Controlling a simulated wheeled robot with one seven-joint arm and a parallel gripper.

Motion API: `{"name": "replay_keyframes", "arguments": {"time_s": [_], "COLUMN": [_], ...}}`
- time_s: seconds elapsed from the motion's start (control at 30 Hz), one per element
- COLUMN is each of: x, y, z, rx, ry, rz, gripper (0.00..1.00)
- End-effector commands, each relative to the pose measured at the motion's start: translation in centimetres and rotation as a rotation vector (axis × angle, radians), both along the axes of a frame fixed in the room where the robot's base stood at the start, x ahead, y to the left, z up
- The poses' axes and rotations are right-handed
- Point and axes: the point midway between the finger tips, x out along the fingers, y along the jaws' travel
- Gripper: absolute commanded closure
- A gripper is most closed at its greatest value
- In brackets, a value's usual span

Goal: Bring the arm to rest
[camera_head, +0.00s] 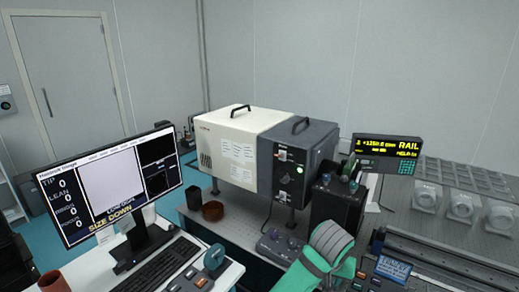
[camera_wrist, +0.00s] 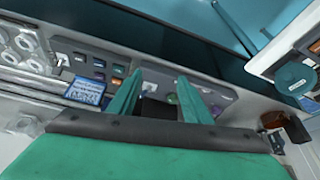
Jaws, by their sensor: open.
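My gripper (camera_wrist: 158,100) shows in the wrist view as two green fingers standing apart, with nothing seen between them. Behind the fingers is a bench with small coloured controls and a blue label plate (camera_wrist: 87,91). In the head view my arm, green and grey, rises at the bottom right of centre in front of the bench. Its fingertips cannot be made out there.
A white and dark grey instrument box (camera_head: 238,150) stands on the optical table. A monitor (camera_head: 110,185) and keyboard (camera_head: 155,267) are at left. A black display reading RAIL (camera_head: 388,152) and a rail (camera_head: 440,258) are at right.

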Motion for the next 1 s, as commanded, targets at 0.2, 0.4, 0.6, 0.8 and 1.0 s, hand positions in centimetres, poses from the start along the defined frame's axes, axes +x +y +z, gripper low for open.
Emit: {"name": "replay_keyframes", "arguments": {"time_s": [0.2, 0.4, 0.6, 0.8, 1.0], "x": [-0.5, -1.1, -1.9, -3.2, -4.7], "y": [-2.0, -4.0, -6.5, -8.6, -9.4], "z": [-1.4, -2.6, -4.1, -6.2, -8.1], "rx": [-0.082, -0.172, -0.298, -0.478, -0.627], "ry": [-0.010, -0.027, -0.054, -0.109, -0.180], "rz": [-0.015, -0.027, -0.029, 0.007, 0.074], "gripper": [0.55, 0.55, 0.55, 0.55, 0.55]}}
